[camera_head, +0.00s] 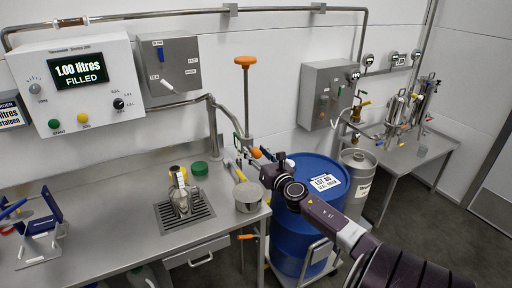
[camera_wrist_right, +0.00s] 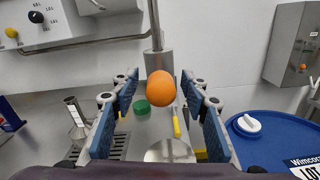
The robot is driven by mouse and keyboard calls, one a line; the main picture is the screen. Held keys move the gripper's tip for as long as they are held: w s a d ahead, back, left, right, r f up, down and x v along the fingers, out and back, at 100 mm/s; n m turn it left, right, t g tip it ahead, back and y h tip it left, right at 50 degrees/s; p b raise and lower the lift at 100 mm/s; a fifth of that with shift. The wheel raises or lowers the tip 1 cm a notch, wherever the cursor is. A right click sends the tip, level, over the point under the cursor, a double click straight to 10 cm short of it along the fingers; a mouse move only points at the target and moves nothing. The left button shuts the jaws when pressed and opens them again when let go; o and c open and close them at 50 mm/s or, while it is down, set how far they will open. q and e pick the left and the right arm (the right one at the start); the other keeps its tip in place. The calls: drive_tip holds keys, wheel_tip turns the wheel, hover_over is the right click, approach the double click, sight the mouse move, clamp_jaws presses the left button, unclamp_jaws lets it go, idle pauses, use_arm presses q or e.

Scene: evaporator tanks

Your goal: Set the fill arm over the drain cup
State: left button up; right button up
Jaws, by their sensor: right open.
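The fill arm has an upright post (camera_head: 246,105) with an orange cap at the back of the bench and a low orange ball knob (camera_head: 256,153). In the right wrist view the orange knob (camera_wrist_right: 161,88) is between my spread fingers, with a gap on each side. My right gripper (camera_head: 249,160) is open around the knob and hides part of the arm in the head view. A round silver cup (camera_head: 248,196), which looks like the drain cup, is at the bench's right end, below my gripper. It also shows low in the right wrist view (camera_wrist_right: 170,151). My left gripper is not in view.
A blue drum (camera_head: 305,225) stands right of the bench. The wall panel (camera_head: 80,85) reads 1.00 litres filled.

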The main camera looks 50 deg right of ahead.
drive_tip(key=shift+s, duration=0.15)
drive_tip(key=shift+s+a+f, duration=0.15)
drive_tip(key=shift+s+a, duration=0.15)
drive_tip(key=shift+s, duration=0.3)
drive_tip(key=v, duration=1)
drive_tip(key=shift+s, duration=0.2)
drive_tip(key=shift+a, duration=0.1)
